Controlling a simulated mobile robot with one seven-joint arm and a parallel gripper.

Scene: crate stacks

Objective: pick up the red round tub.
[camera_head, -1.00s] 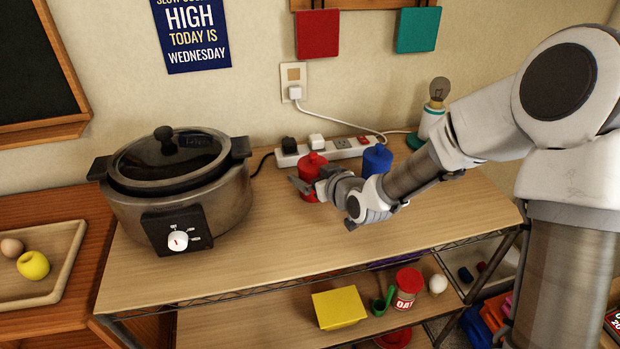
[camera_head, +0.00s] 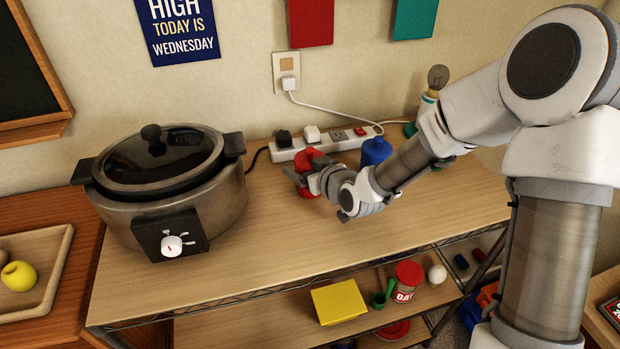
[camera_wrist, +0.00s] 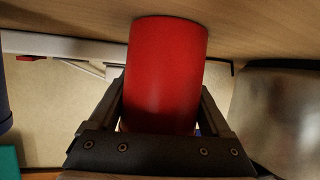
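The red round tub (camera_head: 305,157) stands upright near the back of the wooden top, in front of the power strip. My gripper (camera_head: 297,178) is at the tub, reaching in from the right, and hides part of it. In the wrist view the tub (camera_wrist: 165,75) fills the space between the two fingers (camera_wrist: 163,85), with one finger along each side. The fingers are very near the tub's sides; I cannot tell whether they press on it. Its base appears to be at the wooden surface.
A blue tub (camera_head: 376,152) stands just right of the red one. A white power strip (camera_head: 335,145) with plugs is behind. A large slow cooker (camera_head: 165,190) stands on the left. The top's front middle is clear. A lower shelf holds a yellow box (camera_head: 338,304).

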